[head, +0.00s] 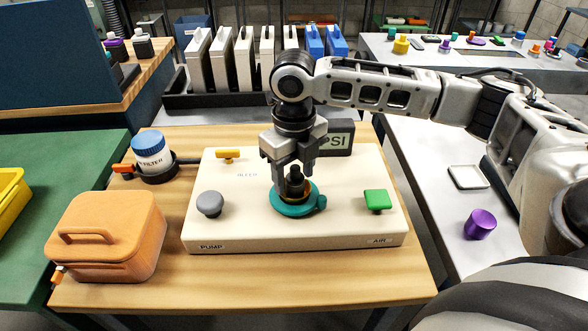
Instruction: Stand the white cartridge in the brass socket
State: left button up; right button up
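A white cartridge (151,155) with a blue cap and a dark FILTER label stands upright in a dark ring holder at the left rear of the wooden table. A brass-coloured socket (305,191) shows in part inside a teal ring (290,211) on the cream panel box. A black stubby piece (296,185) stands in the middle of it and hides much of the socket. My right gripper (294,173) points down over the socket, its fingers around or just above the top of the black piece; I cannot tell whether they touch it. My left gripper is not in view.
An orange lidded case (107,236) sits at left. The table's front strip is clear.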

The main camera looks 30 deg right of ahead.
aim_at(294, 166)
jog(key=shift+r+b, duration=0.3)
jog(key=shift+r, duration=0.05)
notch_tip(294, 166, up, 12)
jog(key=p, duration=0.1)
dwell(0.6)
